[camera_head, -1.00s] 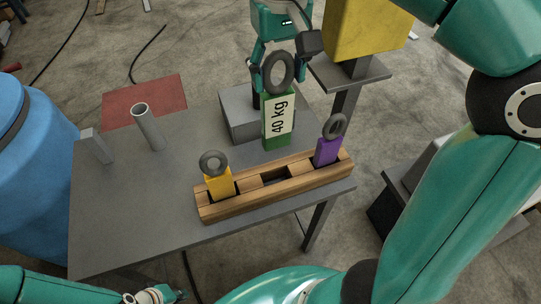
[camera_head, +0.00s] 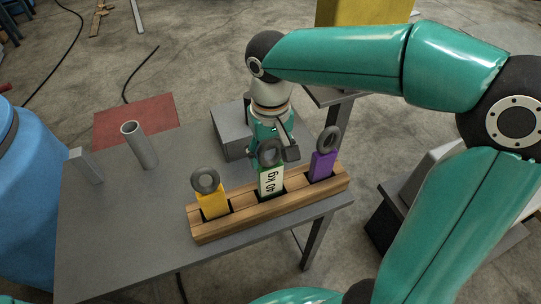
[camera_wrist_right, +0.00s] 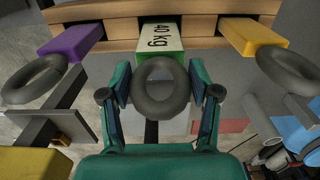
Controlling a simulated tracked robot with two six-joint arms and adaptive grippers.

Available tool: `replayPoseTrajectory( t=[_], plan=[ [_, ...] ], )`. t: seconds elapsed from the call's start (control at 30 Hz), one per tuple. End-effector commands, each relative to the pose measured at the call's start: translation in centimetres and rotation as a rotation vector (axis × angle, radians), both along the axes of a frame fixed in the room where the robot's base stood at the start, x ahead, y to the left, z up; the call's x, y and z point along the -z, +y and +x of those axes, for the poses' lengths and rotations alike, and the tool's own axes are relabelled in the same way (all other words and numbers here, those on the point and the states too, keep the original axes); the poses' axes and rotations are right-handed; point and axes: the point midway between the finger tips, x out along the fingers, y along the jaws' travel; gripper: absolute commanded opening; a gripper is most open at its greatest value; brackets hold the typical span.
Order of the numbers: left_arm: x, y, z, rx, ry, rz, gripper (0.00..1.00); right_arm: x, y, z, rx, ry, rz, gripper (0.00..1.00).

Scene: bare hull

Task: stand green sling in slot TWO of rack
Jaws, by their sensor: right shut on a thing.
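The green sling, a block with a white "40 kg" label (camera_head: 270,180) and a dark grey ring on top, stands about upright at the middle slot of the wooden rack (camera_head: 232,219). My right gripper (camera_head: 270,143) is shut on its upper part from behind. In the right wrist view the sling (camera_wrist_right: 161,40) shows between the fingers (camera_wrist_right: 160,95), its far end at the rack (camera_wrist_right: 118,28). Whether its foot is fully seated in the slot, I cannot tell. My left gripper is out of view.
A yellow sling (camera_head: 211,203) stands in the rack's left slot and a purple one (camera_head: 323,166) in the right slot. A grey tube (camera_head: 139,146) and a small plate (camera_head: 86,165) stand at the table's left. A grey block (camera_head: 230,130) is behind the rack.

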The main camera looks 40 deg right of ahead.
Motion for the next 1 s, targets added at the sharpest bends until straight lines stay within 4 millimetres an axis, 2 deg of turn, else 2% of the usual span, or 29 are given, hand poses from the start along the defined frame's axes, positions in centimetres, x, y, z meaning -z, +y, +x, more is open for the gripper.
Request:
replayPoseTrajectory(
  t=[0.1, 0.47, 0.5, 0.6, 0.63, 1.0],
  plan=[
    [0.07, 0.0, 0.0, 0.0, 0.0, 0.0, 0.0, 1.23, 0.0, -0.01, 0.0, 0.001, 0.0, 0.0],
    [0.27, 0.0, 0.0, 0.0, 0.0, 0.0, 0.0, 1.61, 0.08, 0.07, -0.002, -0.002, 0.001, 0.0],
    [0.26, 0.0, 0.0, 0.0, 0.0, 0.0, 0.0, 1.65, 0.08, 0.04, -0.002, 0.0, 0.001, 0.65],
    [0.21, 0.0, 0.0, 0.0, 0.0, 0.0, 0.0, 1.6, 0.09, 0.04, -0.003, 0.0, 0.001, 0.82],
    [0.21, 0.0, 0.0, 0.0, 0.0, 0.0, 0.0, 1.6, 0.1, 0.04, -0.003, 0.0, 0.001, 0.87],
    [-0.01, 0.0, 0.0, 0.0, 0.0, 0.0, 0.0, 1.34, 0.13, 0.06, -0.003, 0.0, 0.001, 0.87]
  ],
)
